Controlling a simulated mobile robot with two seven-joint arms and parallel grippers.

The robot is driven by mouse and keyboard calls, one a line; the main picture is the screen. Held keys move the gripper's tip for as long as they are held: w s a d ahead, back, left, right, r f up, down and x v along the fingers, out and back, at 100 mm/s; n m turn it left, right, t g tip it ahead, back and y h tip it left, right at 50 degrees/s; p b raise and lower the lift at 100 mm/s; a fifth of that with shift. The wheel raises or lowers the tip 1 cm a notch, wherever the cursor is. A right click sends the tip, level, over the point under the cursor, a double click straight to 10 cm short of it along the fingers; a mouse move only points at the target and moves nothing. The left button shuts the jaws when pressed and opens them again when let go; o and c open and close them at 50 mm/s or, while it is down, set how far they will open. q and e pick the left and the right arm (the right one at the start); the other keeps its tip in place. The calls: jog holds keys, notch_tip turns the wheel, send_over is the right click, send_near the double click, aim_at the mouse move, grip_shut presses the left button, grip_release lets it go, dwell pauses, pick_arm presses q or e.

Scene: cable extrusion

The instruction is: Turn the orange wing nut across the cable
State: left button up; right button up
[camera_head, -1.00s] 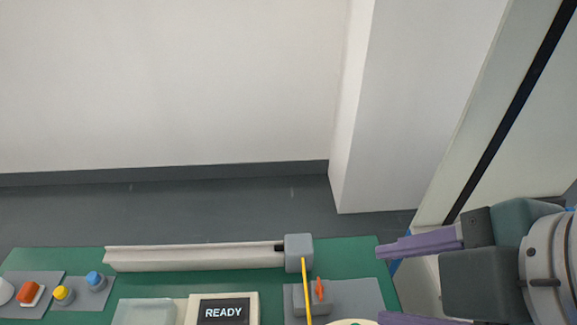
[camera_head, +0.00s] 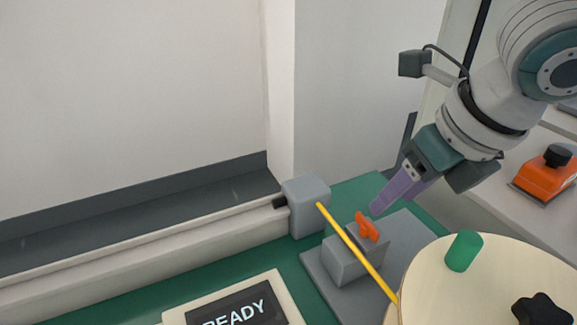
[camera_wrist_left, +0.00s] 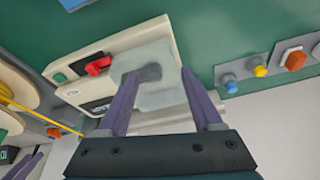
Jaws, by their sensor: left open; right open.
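The orange wing nut (camera_head: 366,227) sits on top of a small grey block (camera_head: 352,262) on a grey plate. The yellow cable (camera_head: 352,244) runs from the grey extruder head (camera_head: 306,205) past the block to the round cream spool (camera_head: 490,290). My right gripper (camera_head: 385,208) points down and left, just right of and above the wing nut, apart from it as far as I can tell. Its purple fingers overlap, but it is open and holds nothing visible. My left gripper (camera_wrist_left: 165,112) shows in the left wrist view, open, its fingers spread over the control box and its translucent cover.
A box with a READY screen (camera_head: 235,308) stands at the front. A green peg (camera_head: 463,251) and a black knob (camera_head: 541,309) are on the spool. In the left wrist view, blue, yellow and orange controls (camera_wrist_left: 260,70) line the panel. An orange device (camera_head: 546,174) stands far right.

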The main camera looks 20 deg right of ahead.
aim_at(369, 223)
jog(key=b+x, duration=0.2)
jog(key=x, duration=0.7)
jog(key=shift+s, duration=0.1)
jog(key=shift+c, duration=0.4)
grip_shut()
